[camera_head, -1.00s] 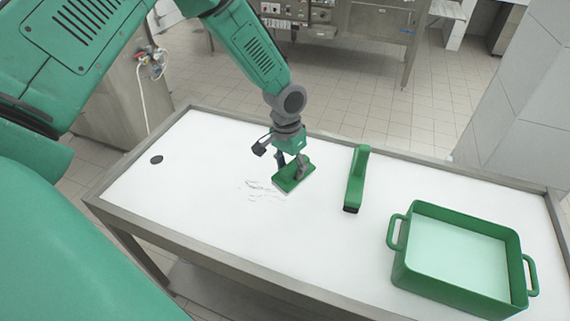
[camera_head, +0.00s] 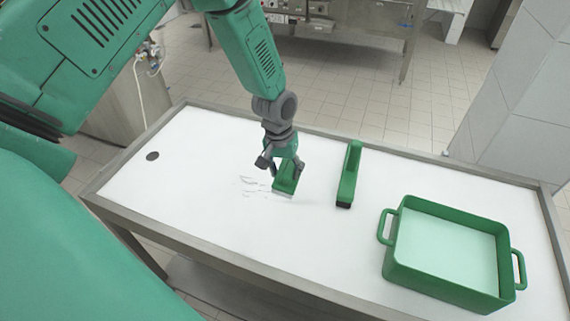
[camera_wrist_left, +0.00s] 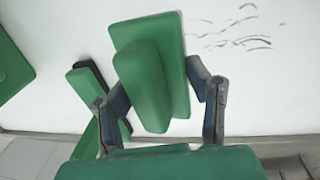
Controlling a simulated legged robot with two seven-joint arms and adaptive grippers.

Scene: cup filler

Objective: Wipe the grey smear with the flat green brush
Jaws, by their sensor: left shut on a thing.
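My left gripper (camera_head: 284,168) is shut on the flat green brush (camera_head: 286,181) and holds it at the white table top, just right of the grey smear (camera_head: 248,185). The brush also shows in the left wrist view (camera_wrist_left: 150,75), with its raised grip between my two fingers (camera_wrist_left: 160,105). The smear is several thin dark strokes, and it shows at the upper right of the wrist view (camera_wrist_left: 235,35). Whether the brush's underside touches the table cannot be told. My right gripper is not in view.
A second green tool (camera_head: 349,175) with a dark end lies right of the brush. A green two-handled tray (camera_head: 440,282) stands at the table's right. A dark round spot (camera_head: 152,156) is at the left.

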